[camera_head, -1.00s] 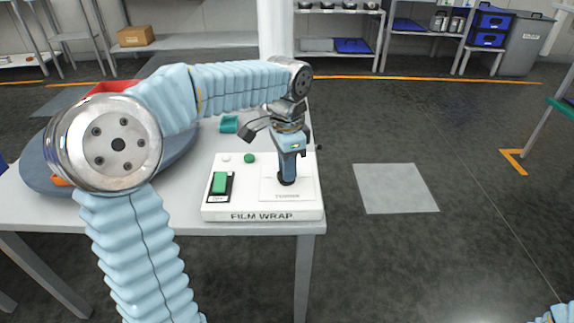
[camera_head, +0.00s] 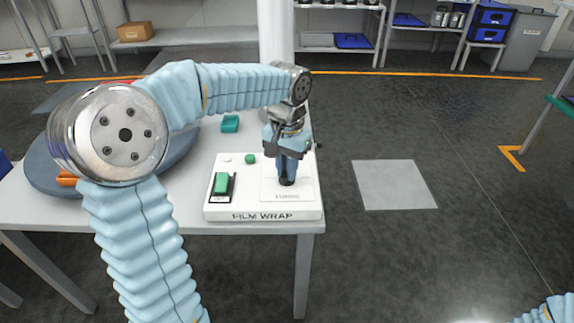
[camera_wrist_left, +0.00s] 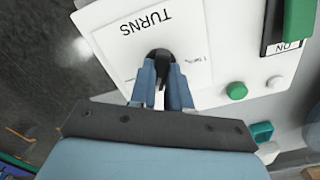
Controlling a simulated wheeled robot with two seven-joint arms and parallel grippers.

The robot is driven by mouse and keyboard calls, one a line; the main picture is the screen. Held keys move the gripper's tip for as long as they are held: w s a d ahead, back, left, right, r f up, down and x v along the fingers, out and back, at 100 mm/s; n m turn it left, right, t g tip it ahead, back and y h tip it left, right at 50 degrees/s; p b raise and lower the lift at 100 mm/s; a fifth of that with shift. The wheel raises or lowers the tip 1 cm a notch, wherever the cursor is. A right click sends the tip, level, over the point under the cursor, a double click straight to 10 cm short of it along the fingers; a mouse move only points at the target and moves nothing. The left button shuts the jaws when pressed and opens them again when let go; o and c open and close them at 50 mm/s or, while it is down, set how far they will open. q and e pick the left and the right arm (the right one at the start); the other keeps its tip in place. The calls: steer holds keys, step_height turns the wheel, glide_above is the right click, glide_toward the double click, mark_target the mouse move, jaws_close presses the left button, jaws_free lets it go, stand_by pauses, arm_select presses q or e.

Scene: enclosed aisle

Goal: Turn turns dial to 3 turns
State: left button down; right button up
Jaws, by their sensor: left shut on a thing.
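The turns dial (camera_wrist_left: 159,56) is a small black knob on a white plate lettered TURNS (camera_wrist_left: 118,40). The plate is part of the white FILM WRAP panel (camera_head: 240,213) on the table's near right corner. My left gripper (camera_head: 287,180) points down from above with its blue fingers shut on the dial. In the left wrist view the two fingers (camera_wrist_left: 162,80) stand on either side of the knob and hide part of it and of the markings around it, so I cannot read its setting. My right gripper is not in view; only a bit of that arm shows at bottom right.
The panel also has a green rocker switch (camera_head: 221,184) marked ON, a green button (camera_head: 250,159) and a white button (camera_head: 227,158). A teal block (camera_head: 230,124) lies behind it on the table. A round grey-blue turntable (camera_head: 45,170) is at left. Floor at right is clear.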

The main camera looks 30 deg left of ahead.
arm_select(q)
steer(key=shift+n, duration=0.5)
steer(key=c, duration=1.1)
jaws_free()
step_height(320, 180, up, 14)
steer(key=shift+f+p, duration=0.1)
steer(key=shift+p, duration=0.9)
